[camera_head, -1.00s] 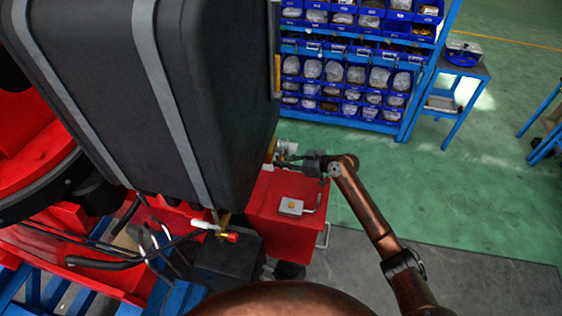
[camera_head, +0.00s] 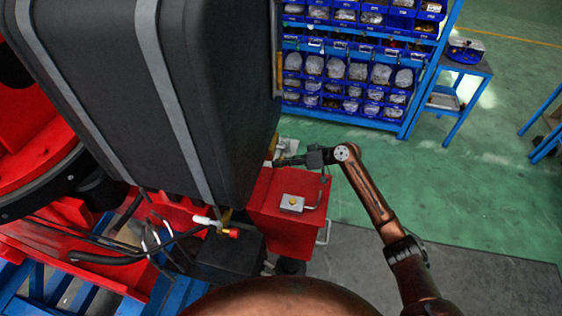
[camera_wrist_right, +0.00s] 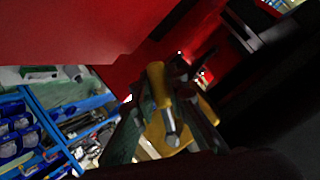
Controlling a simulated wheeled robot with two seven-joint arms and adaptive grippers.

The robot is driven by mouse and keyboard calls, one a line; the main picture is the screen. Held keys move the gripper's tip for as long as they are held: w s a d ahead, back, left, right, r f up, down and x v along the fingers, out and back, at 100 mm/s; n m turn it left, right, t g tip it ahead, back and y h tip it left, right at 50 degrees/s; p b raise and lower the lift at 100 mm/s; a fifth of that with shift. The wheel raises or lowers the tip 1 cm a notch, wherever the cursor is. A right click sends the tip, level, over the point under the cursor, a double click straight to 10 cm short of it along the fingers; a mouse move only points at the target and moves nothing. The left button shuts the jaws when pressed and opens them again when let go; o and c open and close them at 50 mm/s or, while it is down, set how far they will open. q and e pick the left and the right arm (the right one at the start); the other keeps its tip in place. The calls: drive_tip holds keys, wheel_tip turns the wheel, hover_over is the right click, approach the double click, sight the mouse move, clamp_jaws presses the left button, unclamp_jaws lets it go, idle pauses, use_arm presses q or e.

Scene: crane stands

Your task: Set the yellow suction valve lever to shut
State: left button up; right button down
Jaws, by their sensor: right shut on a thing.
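The yellow lever (camera_wrist_right: 157,86) shows in the right wrist view as a rounded yellow handle with a metal end, beside a larger yellow part (camera_wrist_right: 188,132). My right gripper (camera_wrist_right: 160,115) has its fingers on both sides of the lever and is shut on it. In the head view my right gripper (camera_head: 284,161) reaches left to the tank's lower right corner, above the red box. There the lever is too small and covered to make out, so its angle is unclear. My left gripper is in neither current view.
A large black tank (camera_head: 110,90) with grey straps fills the upper left. A valve with a red end (camera_head: 233,233) and hoses sits lower left. A blue bin rack (camera_head: 350,100) stands behind open green floor.

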drive_tip(key=c, duration=1.9)
unclamp_jaws()
